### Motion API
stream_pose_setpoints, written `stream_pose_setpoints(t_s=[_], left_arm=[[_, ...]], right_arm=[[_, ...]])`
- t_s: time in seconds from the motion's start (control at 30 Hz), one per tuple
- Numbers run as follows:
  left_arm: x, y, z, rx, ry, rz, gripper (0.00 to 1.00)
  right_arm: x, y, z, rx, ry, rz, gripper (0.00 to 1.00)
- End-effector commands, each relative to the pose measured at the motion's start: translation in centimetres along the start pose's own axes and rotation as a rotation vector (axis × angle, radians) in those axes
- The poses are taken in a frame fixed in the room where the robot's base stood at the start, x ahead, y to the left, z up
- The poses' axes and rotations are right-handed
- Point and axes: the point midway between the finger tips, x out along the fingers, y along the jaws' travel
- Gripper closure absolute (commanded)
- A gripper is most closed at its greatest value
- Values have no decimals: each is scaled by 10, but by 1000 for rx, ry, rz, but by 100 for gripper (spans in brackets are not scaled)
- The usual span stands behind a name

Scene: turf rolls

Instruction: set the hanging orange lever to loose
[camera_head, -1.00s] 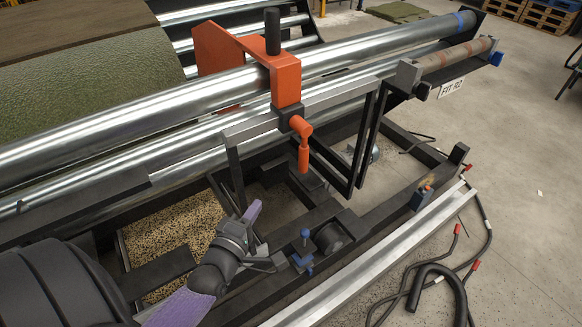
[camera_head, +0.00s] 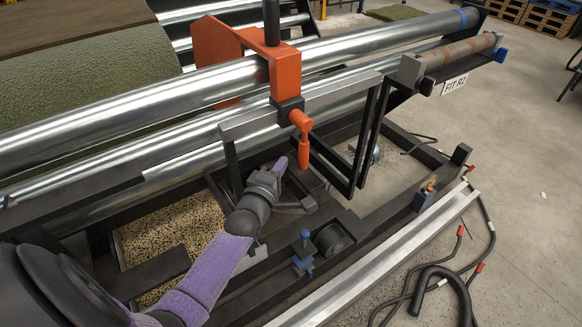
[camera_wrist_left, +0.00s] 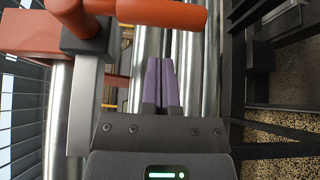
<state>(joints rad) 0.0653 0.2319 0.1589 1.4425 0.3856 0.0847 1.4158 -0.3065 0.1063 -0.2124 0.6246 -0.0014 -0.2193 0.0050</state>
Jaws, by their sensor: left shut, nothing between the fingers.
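The orange lever (camera_head: 303,150) hangs down from its pivot on the orange clamp block (camera_head: 284,78) at the metal rail. In the left wrist view the lever (camera_wrist_left: 160,14) lies across the top, beyond the fingertips. My left gripper (camera_head: 281,162) is just left of the lever's lower end in the head view, and looks apart from it. Its purple fingers (camera_wrist_left: 166,82) are closed together with nothing between them. My right gripper is not in view.
Shiny rollers (camera_head: 180,95) run behind the clamp. A black frame (camera_head: 366,140) stands right of the lever. A blue-knobbed fitting (camera_head: 304,250) sits below. A bin of tan granules (camera_head: 160,235) lies at left. Black hoses (camera_head: 425,285) lie on the floor at right.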

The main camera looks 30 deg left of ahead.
Motion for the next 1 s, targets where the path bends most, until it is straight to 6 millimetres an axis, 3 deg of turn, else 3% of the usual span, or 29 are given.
stream_pose_setpoints(t_s=[0.23, 0.6, 1.0], left_arm=[[15, 1, 16, 0, 0, 1, 100], [16, 0, 16, 0, 0, 2, 100], [21, -4, 20, -39, -1, 62, 100]], right_arm=[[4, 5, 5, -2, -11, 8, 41], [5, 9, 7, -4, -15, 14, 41], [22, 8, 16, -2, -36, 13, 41]])
